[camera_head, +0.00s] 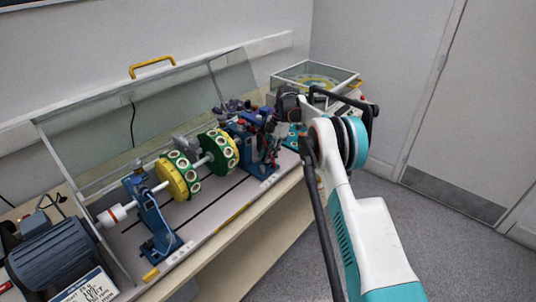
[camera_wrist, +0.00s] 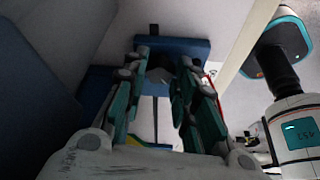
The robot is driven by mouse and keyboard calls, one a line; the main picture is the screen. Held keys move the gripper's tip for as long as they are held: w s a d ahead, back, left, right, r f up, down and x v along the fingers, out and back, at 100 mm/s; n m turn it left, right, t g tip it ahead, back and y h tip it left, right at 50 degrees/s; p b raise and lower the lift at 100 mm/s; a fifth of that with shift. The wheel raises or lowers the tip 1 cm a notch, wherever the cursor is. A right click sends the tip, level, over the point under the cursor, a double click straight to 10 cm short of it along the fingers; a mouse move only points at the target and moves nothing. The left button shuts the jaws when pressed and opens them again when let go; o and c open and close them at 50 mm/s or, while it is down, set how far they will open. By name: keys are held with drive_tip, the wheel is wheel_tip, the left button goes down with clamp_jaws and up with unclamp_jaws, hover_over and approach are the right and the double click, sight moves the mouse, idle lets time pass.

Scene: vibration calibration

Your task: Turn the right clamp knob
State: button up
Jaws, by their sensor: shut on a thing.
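The right bearing support is a blue stand (camera_head: 262,172) at the right end of the shaft in the head view. My gripper (camera_head: 264,132) is over its top, and the fingers and wrist hide most of that part. In the wrist view my gripper (camera_wrist: 161,80) has its two green-and-grey fingers on either side of a dark rounded knob (camera_wrist: 160,66), the right clamp knob. The fingers are shut on it. The blue top of the support (camera_wrist: 182,46) shows behind it. The knob's turn angle cannot be read.
A shaft carries a yellow disc (camera_head: 171,181) and a green disc (camera_head: 212,155). The left blue support (camera_head: 157,220) and a motor (camera_head: 52,263) stand at the left. A clear cover (camera_head: 95,140) is raised behind. Open floor (camera_head: 450,250) lies to the right.

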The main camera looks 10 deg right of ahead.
idle(0.4)
drive_tip(key=o, duration=1.1)
drive_tip(key=shift+c, duration=0.2)
